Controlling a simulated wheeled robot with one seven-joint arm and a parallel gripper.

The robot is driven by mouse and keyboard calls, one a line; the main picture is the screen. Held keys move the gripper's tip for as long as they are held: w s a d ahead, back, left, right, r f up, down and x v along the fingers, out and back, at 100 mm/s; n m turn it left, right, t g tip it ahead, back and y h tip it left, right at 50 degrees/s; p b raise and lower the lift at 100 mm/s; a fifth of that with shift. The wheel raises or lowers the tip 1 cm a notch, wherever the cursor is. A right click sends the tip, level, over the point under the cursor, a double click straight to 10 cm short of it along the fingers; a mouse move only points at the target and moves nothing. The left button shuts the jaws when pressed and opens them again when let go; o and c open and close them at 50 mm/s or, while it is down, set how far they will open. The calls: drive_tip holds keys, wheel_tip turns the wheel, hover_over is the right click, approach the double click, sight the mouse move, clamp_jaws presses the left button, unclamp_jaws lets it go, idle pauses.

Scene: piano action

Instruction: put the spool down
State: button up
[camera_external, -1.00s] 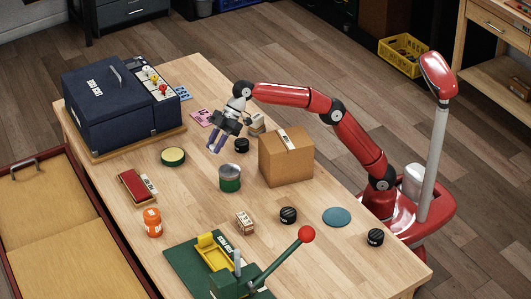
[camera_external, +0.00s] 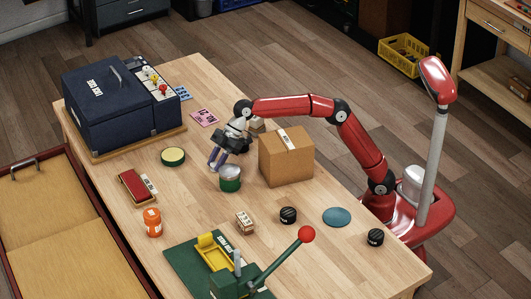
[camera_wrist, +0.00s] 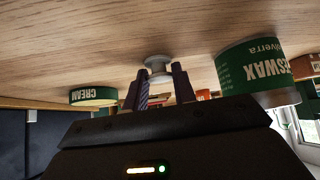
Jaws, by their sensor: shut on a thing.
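A small pale spool (camera_wrist: 157,64) sits at the fingertips of my gripper (camera_wrist: 153,82) in the wrist view, close to the table surface. My gripper is shut on it. I cannot tell whether the spool touches the table. In the external view my gripper (camera_external: 217,160) points down just behind and left of the green beeswax tin (camera_external: 230,180). The spool cannot be made out there.
The beeswax tin fills the right of the wrist view (camera_wrist: 252,72). A cream tin (camera_external: 173,156) lies left of my gripper. A cardboard box (camera_external: 286,158) stands to the right, a dark blue case (camera_external: 115,105) behind left. Bare wood (camera_external: 195,195) lies in front.

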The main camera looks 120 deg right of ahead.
drive_tip(key=o, duration=1)
drive_tip(key=shift+r, duration=0.2)
drive_tip(key=v, duration=1.2)
drive_tip(key=shift+f, duration=0.1)
drive_tip(key=shift+a+p, duration=0.1)
drive_tip(key=shift+p, duration=0.2)
